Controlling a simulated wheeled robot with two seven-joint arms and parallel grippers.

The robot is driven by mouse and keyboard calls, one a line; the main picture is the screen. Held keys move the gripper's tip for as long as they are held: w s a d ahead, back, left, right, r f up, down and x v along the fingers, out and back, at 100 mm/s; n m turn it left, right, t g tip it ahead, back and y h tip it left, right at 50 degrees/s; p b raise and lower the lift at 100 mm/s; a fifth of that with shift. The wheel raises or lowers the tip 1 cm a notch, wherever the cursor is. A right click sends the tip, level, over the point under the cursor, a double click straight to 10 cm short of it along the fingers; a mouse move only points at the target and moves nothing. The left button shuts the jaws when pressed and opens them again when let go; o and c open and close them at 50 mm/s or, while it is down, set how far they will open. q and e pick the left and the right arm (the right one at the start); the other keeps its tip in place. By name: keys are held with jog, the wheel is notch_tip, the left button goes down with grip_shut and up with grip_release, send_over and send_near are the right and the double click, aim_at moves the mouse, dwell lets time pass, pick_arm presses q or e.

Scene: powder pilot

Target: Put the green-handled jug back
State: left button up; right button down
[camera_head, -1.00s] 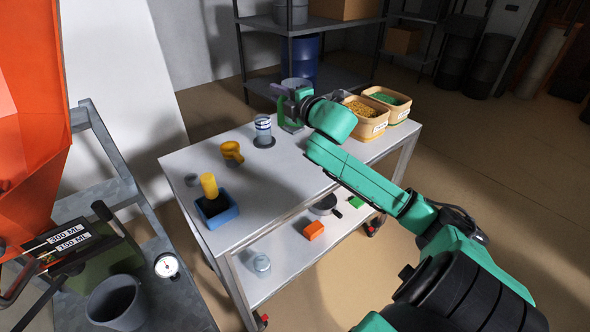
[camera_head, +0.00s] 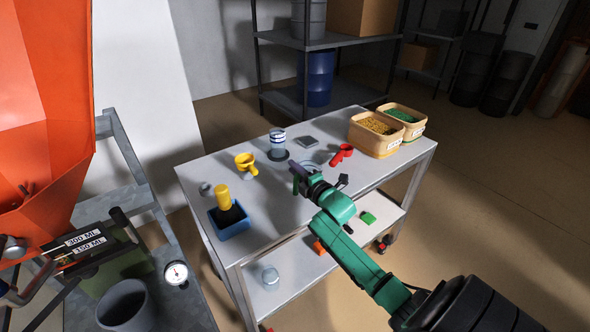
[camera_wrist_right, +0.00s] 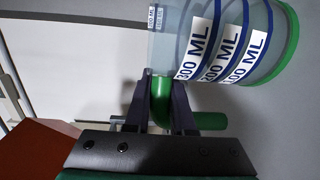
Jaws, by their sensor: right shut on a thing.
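The green-handled jug is clear, with blue bands and white 100, 200 and 300 ML labels; its body (camera_wrist_right: 222,40) fills the upper right of the right wrist view. My right gripper (camera_wrist_right: 160,95) is shut on its green handle (camera_wrist_right: 161,108). In the head view my right gripper (camera_head: 298,181) is over the front part of the white table (camera_head: 215,176), with the jug (camera_head: 311,166) small and partly hidden behind it. I cannot tell whether the jug touches the table. My left gripper is not in view.
A blue-banded cup (camera_head: 278,143) stands on a dark round spot.

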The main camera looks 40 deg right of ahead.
jog(key=c, duration=0.8)
grip_release()
jog(key=shift+o, duration=0.2)
jog(key=s, duration=0.7)
jog(key=s+a+b, duration=0.1)
jog(key=s, duration=0.3)
jog(key=shift+s+r, duration=0.2)
jog(key=shift+r, duration=0.2)
jog(key=shift+s+r, duration=0.1)
jog(key=shift+s, duration=0.25)
